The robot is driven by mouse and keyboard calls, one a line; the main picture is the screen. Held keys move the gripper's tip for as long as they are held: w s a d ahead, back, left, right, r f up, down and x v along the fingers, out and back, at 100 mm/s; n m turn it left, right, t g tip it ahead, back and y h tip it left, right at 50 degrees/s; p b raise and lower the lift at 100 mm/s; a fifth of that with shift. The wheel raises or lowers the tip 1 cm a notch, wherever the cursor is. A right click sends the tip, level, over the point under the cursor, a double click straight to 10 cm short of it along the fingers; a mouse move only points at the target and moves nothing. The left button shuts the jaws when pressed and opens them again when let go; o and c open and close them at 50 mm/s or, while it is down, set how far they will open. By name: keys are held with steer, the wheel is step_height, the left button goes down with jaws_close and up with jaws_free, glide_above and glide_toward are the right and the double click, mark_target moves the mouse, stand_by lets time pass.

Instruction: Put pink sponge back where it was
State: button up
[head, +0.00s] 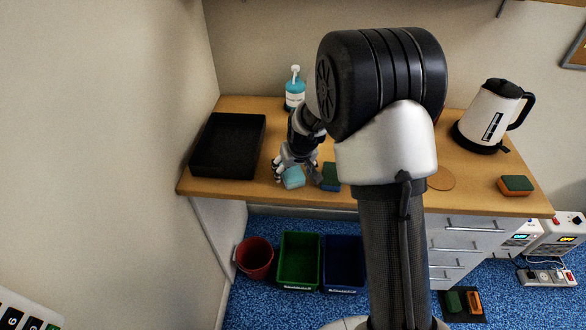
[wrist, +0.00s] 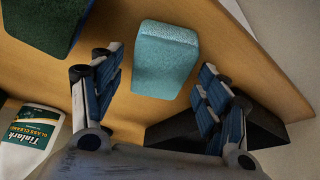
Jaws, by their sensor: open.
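No pink sponge shows in either view. My gripper (head: 297,168) is over the front left part of the desk, close to a teal sponge (head: 293,178). In the wrist view my gripper (wrist: 160,62) is open, and the teal sponge (wrist: 165,60) lies ahead between its fingers, not gripped. A dark green and blue sponge (head: 330,177) is just right of it in the head view and also shows at the upper left of the wrist view (wrist: 45,22). An orange and green sponge (head: 516,186) lies at the desk's right end.
A black tray (head: 204,172) is on the desk's left end. A pump bottle (head: 294,90) stands behind my gripper, and a kettle (head: 489,118) at right. A round coaster (head: 441,179) lies flat. Red (head: 254,259), green (head: 299,262) and blue (head: 343,264) bins stand below. My arm hides the desk's middle.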

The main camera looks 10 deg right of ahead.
steer(key=s+a+f+p+v, duration=0.1)
steer(key=s+p+v, duration=0.2)
steer(key=v, duration=1.8)
steer(key=s+r, duration=0.3)
steer(key=s, duration=0.9)
steer(key=s+r+m, duration=0.1)
steer(key=s+r, duration=0.2)
steer(key=s, duration=0.9)
steer(key=shift+s+r, duration=0.15)
steer(key=shift+r, duration=0.05)
steer(key=shift+d, duration=0.15)
